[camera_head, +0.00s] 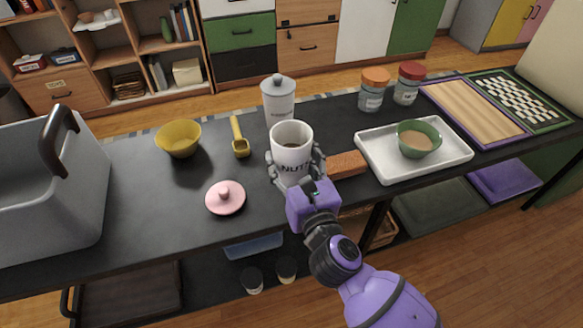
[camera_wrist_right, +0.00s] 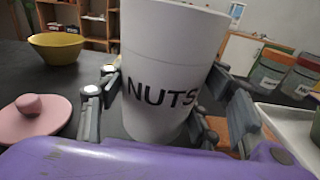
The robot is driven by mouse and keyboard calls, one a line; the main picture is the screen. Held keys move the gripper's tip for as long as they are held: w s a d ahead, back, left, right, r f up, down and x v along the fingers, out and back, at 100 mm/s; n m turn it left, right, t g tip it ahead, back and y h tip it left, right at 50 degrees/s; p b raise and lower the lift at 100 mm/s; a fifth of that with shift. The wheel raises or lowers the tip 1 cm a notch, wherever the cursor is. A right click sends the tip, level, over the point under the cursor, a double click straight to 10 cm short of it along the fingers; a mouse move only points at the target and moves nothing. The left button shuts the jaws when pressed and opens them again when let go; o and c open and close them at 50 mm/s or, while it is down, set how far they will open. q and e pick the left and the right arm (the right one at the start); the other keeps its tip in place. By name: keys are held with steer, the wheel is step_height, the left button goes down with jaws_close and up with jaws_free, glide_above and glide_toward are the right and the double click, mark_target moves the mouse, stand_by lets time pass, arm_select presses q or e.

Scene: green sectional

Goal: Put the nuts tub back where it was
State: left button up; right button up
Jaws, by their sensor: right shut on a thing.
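The white nuts tub (camera_head: 291,146) has no lid on and reads "NUTS"; something dark shows inside it. It stands upright near the middle of the dark table (camera_head: 130,220). My right gripper (camera_head: 296,172) is shut on the tub, a finger on each side, as the right wrist view (camera_wrist_right: 160,95) also shows. I cannot tell whether the tub's base touches the table. A pink lid with a knob (camera_head: 226,197) lies on the table to the left of the tub. My left gripper is not in view.
A lidded white canister (camera_head: 278,102) stands close behind the tub. A yellow scoop (camera_head: 239,138) and yellow bowl (camera_head: 178,139) are to the left. A brown block (camera_head: 346,164) and white tray (camera_head: 459,153) with a green bowl (camera_head: 418,139) are to the right. A grey bin (camera_head: 50,190) stands far left.

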mark_target(296, 178)
steer(key=shift+s+f, duration=0.1)
steer(key=shift+f, duration=1.15)
steer(key=shift+b, duration=0.3)
steer(key=shift+f, duration=0.2)
steer(key=o, duration=1.4)
steer(key=shift+o, duration=0.2)
steer(key=shift+r, duration=0.25)
steer(key=v, duration=1.2)
